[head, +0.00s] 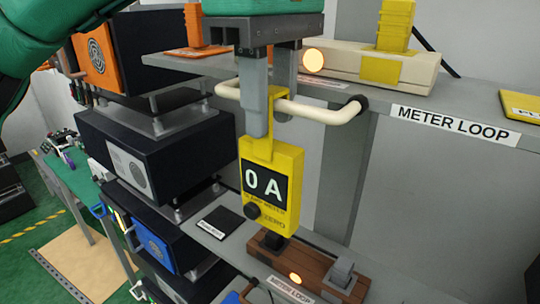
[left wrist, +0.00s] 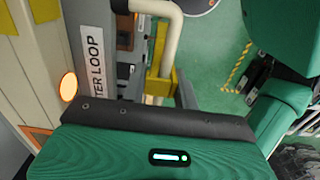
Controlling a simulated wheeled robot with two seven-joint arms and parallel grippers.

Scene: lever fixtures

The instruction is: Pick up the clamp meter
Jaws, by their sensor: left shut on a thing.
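The yellow clamp meter (head: 262,205) hangs upright below my left gripper (head: 264,125). Its dark display reads "0 A", with a black knob at its lower left. The grey fingers are shut on the meter's upper yellow part and hide some of it. A cream-coloured loop pipe (head: 318,112) runs right beside the fingers and the meter's top; I cannot tell whether the meter's jaw goes around it. In the left wrist view, yellow parts of the meter (left wrist: 160,85) show beside the cream pipe (left wrist: 168,35). My right gripper is not in view.
A grey shelf labelled "METER LOOP" (head: 453,126) holds a cream block with a lit round lamp (head: 313,61). A brown wooden base (head: 305,272) with a small lit lamp sits below the meter. Dark boxed units (head: 150,150) are stacked at left.

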